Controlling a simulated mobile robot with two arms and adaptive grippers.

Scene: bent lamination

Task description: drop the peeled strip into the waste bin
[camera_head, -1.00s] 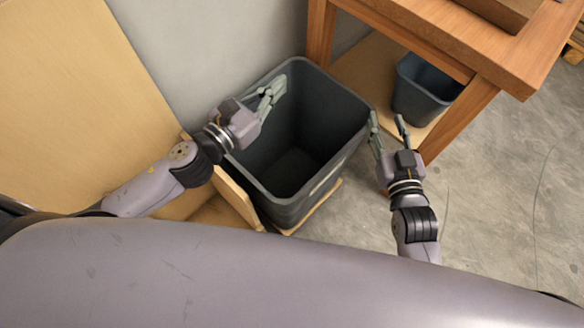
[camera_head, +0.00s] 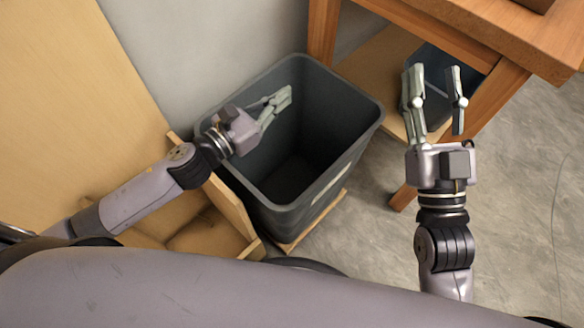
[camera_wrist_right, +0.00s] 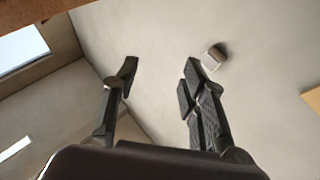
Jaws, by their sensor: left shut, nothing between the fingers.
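The waste bin (camera_head: 297,217) is a tall dark grey open bin at the middle of the head view. My left gripper (camera_head: 281,98) is over the bin's opening, fingers together and empty. The visible part of the bin's inside looks dark and empty, but its bottom is in shadow. No peeled strip shows in any view. My right gripper (camera_head: 436,82) is right of the bin, with fingers apart and nothing between them. The right wrist view also shows its two open fingers (camera_wrist_right: 160,78) against a plain wall.
A wooden workbench (camera_head: 480,28) stands at the upper right. A smaller grey bin (camera_head: 435,62) sits on its lower shelf, partly behind my right gripper. A wooden box (camera_head: 215,225) and a large panel (camera_head: 70,110) are left of the waste bin. Concrete floor (camera_head: 530,200) is clear at right.

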